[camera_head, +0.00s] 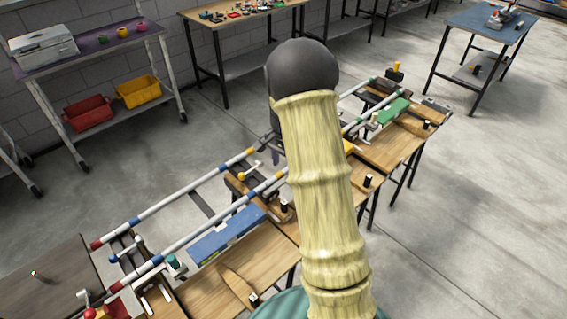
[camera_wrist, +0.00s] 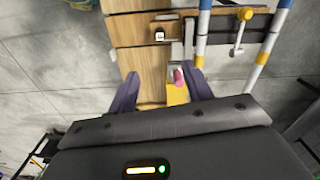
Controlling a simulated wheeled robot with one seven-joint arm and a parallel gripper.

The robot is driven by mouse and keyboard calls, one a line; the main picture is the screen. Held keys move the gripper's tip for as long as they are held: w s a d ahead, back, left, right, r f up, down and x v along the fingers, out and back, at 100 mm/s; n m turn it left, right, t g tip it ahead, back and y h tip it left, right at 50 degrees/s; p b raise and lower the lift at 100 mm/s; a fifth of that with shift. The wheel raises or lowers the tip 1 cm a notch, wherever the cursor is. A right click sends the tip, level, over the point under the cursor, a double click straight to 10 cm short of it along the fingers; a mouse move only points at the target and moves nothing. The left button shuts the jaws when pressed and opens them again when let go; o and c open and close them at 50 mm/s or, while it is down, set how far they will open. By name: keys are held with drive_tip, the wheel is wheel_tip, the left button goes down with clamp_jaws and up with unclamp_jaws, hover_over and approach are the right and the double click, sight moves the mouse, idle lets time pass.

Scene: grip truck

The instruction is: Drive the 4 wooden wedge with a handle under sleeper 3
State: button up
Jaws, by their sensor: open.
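My gripper (camera_wrist: 161,68) is open in the wrist view, with a dark purple finger on each side. Between and beyond the fingers is a yellow block (camera_wrist: 177,95) with a pink knob; neither finger visibly touches it. Farther off, a dark-and-white handle (camera_wrist: 159,35) stands on wood. In the head view, a wooden wedge (camera_head: 235,284) with a dark handle lies on the front boards. More dark handles stand at the middle (camera_head: 284,207) and right (camera_head: 367,181) of the track. A brown sleeper (camera_head: 239,187) crosses under the rails. Numbers are unreadable, and my arm hides the track's middle.
Two striped rails (camera_head: 180,200) run diagonally along the bench. A blue box-like piece (camera_head: 228,234) and a green piece (camera_head: 393,110) lie by them. Yellow-knobbed clamps (camera_wrist: 244,15) rise at the rails. Floor (camera_head: 470,220) to the right is clear; other tables stand behind.

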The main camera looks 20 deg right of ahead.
drive_tip(key=shift+f, duration=0.1)
drive_tip(key=c, duration=0.4)
drive_tip(key=shift+s+a+r, duration=0.15)
drive_tip(key=shift+s+r, duration=0.05)
drive_tip(key=shift+r, duration=0.05)
drive_tip(key=c, duration=0.3)
drive_tip(key=s+a+r+n, duration=0.2)
drive_tip(key=s, duration=0.1)
drive_tip(key=s+a+r+n+t, duration=0.1)
drive_tip(key=s+a+n, duration=0.1)
drive_tip(key=s, duration=0.1)
drive_tip(key=s+a+r+n, duration=0.2)
drive_tip(key=s+a, duration=0.1)
drive_tip(key=s, duration=0.1)
drive_tip(key=shift+r+n+t, duration=0.3)
drive_tip(key=shift+r+n, duration=0.05)
drive_tip(key=shift+n, duration=0.05)
clamp_jaws()
drive_tip(key=s+a+r+n+t, duration=0.1)
drive_tip(key=s+a+n, duration=0.2)
drive_tip(key=s, duration=0.6)
drive_tip(key=shift+s+a+r+n, duration=0.25)
drive_tip(key=shift+s+n, duration=0.1)
drive_tip(key=shift+n, duration=0.85)
